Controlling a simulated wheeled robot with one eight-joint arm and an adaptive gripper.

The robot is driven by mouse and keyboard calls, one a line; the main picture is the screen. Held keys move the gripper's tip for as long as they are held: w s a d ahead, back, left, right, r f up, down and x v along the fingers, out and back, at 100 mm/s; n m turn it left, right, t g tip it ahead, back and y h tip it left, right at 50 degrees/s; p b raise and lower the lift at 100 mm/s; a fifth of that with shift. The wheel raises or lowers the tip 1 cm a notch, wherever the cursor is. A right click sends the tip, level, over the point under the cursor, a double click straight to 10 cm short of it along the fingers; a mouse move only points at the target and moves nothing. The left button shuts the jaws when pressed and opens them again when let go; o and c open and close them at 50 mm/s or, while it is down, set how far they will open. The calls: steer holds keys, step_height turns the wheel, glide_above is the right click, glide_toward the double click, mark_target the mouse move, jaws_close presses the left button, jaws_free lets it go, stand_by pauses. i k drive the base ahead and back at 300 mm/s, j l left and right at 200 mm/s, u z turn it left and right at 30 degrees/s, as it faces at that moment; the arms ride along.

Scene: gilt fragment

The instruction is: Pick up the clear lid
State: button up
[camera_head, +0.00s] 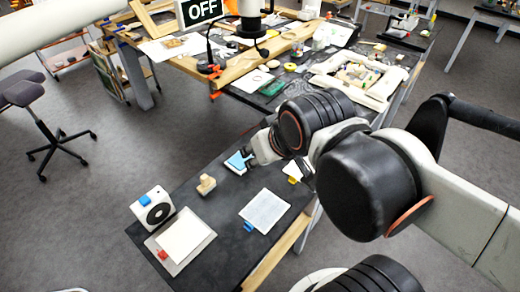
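My gripper (279,164) hangs over the dark table (221,256), pointing down, with its two fingers spread apart and nothing visible between them. A small light-blue item (238,161) lies on the table just left of the left finger; I cannot tell whether they touch. I cannot make out a clear lid for certain; it may be too small or transparent, or hidden behind my gripper and arm. My arm covers the table's right side.
A small wooden block (206,185), a white box with a black round face (154,207), a white sheet on a board (185,238) and another white sheet (264,211) lie on the table. A cluttered workbench (237,70) stands behind. A stool (48,125) stands at left on open floor.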

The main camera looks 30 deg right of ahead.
mark_target(410, 18)
steer(key=z, duration=2.75)
steer(key=i+l+z, duration=0.5)
steer(key=i, duration=0.25)
steer(key=i+j+u, duration=0.35)
steer(key=i, duration=0.2)
steer(key=i+u, duration=0.3)
steer(key=i, duration=0.2)
steer(key=i+u, duration=0.35)
steer(key=i, duration=4.45)
